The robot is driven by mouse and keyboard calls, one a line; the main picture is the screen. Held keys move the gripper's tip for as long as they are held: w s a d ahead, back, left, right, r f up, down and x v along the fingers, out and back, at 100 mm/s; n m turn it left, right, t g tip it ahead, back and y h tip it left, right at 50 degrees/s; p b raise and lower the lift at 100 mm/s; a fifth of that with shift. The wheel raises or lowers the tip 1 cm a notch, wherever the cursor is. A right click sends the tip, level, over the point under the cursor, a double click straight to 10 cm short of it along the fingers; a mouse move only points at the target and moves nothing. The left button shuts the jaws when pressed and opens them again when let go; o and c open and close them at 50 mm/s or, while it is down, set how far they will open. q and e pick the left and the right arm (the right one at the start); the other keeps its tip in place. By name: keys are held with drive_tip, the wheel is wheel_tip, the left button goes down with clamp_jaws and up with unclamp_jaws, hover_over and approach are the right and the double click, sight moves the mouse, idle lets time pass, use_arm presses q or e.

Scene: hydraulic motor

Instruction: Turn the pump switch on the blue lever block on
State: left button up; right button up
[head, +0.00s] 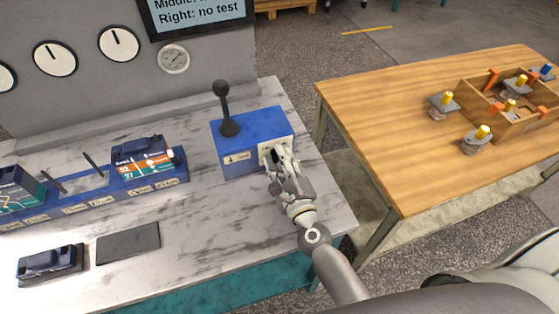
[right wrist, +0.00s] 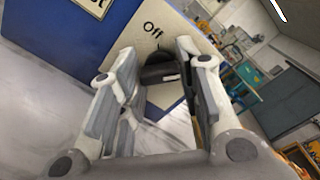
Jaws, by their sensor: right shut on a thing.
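The blue lever block (head: 231,157) stands on the marble-look bench, with a black ball-topped lever (head: 224,108) upright on its top. The pump switch is a black knob (right wrist: 160,73) on a pale plate on the block's front face. The word "Off" (right wrist: 153,29) shows above the knob in the right wrist view. My right gripper (head: 275,158) is at the right part of the front face, its fingers closed on either side of the knob. In the head view the gripper mostly hides the switch. My left gripper is not in view.
A blue rail with modules (head: 143,158) lies left of the block. A dark module (head: 50,264) and a dark flat plate (head: 128,243) lie in front. Gauges and a screen (head: 200,12) are behind. A wooden table (head: 385,125) with several parts stands right, across a gap.

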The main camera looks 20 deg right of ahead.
drive_tip(key=shift+m, duration=0.5)
idle(0.3)
drive_tip(key=o, duration=1)
drive_tip(key=s, duration=1.2)
drive_tip(key=shift+d, duration=0.2)
